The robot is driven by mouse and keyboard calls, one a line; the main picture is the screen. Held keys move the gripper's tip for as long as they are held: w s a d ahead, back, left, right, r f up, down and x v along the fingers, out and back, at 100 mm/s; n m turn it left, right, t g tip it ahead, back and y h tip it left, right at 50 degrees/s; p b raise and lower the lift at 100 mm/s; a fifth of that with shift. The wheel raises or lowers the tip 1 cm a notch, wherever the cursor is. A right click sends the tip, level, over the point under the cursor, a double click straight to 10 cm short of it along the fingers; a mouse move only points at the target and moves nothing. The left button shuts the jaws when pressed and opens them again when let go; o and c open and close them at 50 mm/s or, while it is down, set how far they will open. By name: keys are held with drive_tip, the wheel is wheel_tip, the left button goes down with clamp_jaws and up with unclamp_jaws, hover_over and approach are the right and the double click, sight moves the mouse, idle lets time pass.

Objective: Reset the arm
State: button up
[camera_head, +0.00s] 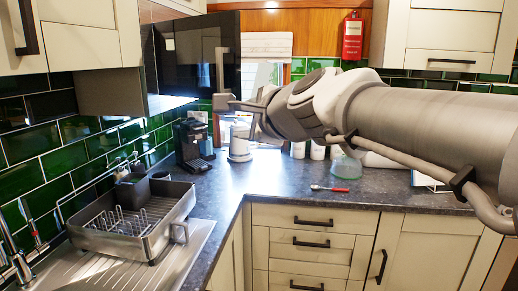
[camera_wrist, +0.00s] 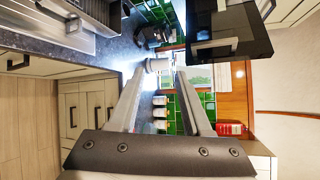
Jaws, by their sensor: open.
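My arm (camera_head: 400,115) reaches in from the right of the head view, stretched leftward above the counter. My gripper (camera_head: 224,85) is at its left end, in the air before the dark glossy cabinet and the window. In the wrist view my gripper (camera_wrist: 160,75) shows two long grey fingers spread apart, with nothing held between them. The wrist picture is tilted, with the counter at its upper left. The arm hides part of the back wall and counter.
The dark cabinet (camera_head: 195,50) hangs near my gripper. A white canister (camera_head: 239,145) and a black coffee machine (camera_head: 194,145) stand below. A dish rack (camera_head: 135,225) sits at left. A red-handled utensil (camera_head: 330,189) lies on the counter (camera_head: 275,180).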

drive_tip(key=s+d+f+n+g+h, duration=0.3)
drive_tip(key=s+d+f+n, duration=0.5)
drive_tip(key=s+f, duration=0.3)
drive_tip(key=s+d+f+n+g+h, duration=0.3)
drive_tip(key=s+d+f+n+g, duration=0.1)
drive_tip(key=s+d+f+n, duration=0.4)
wheel_tip(320, 180, down, 4)
drive_tip(key=s, duration=0.2)
drive_tip(key=shift+s+d+f+n+g+h+p, duration=0.15)
drive_tip(key=shift+s+d+n+g+h+p, duration=0.15)
drive_tip(key=shift+s+d+g, duration=0.1)
